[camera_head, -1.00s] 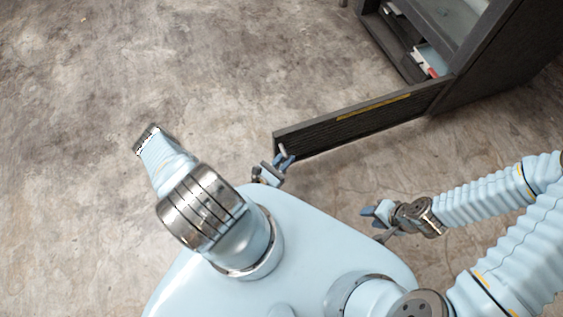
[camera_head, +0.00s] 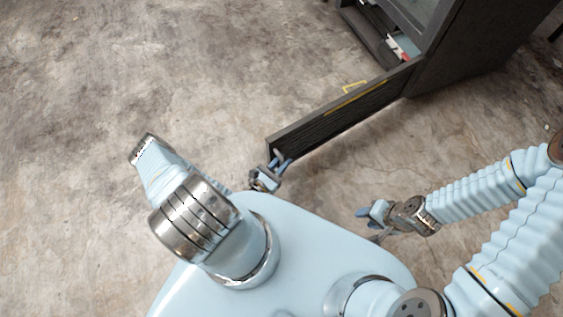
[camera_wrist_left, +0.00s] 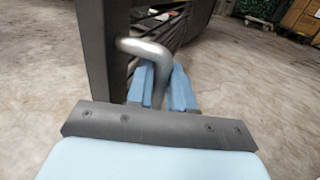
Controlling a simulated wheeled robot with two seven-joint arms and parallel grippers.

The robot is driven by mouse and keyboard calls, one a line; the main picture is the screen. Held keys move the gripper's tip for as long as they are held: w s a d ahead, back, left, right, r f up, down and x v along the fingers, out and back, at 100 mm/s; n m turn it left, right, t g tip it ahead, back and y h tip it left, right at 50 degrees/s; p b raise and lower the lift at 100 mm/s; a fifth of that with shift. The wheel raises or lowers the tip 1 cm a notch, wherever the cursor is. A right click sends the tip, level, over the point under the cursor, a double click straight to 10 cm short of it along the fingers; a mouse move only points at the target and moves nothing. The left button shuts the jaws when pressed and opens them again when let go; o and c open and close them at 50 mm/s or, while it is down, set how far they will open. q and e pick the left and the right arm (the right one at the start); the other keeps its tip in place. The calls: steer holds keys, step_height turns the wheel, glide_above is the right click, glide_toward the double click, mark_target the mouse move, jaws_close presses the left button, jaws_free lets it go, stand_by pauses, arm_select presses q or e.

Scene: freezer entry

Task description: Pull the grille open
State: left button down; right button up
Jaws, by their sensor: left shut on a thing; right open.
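The grille (camera_head: 330,111) is a long dark slatted panel with a yellow strip. It stands swung out from the dark cabinet (camera_head: 440,62), joined to it at its right end. My left gripper (camera_head: 278,161) is at the grille's free left end. In the left wrist view its blue fingers (camera_wrist_left: 160,88) are shut around the bent metal handle (camera_wrist_left: 148,50), which projects from the dark panel edge (camera_wrist_left: 104,50). My right gripper (camera_head: 370,212) is open and empty, above the floor to the right of my base and apart from the grille.
The cabinet interior holds some small items (camera_head: 403,46) behind the grille. A yellow outline piece (camera_head: 354,87) shows just beyond the grille's top edge. Bare concrete floor (camera_head: 150,60) lies free at the left. Boxes (camera_wrist_left: 298,18) stand in the wrist view's background.

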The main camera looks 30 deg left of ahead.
arm_select(q)
steer(key=c, duration=1.2)
jaws_free()
steer(key=shift+o, duration=0.2)
steer(key=v, duration=1.3)
steer(key=shift+s+b, duration=0.35)
steer(key=shift+b, duration=0.1)
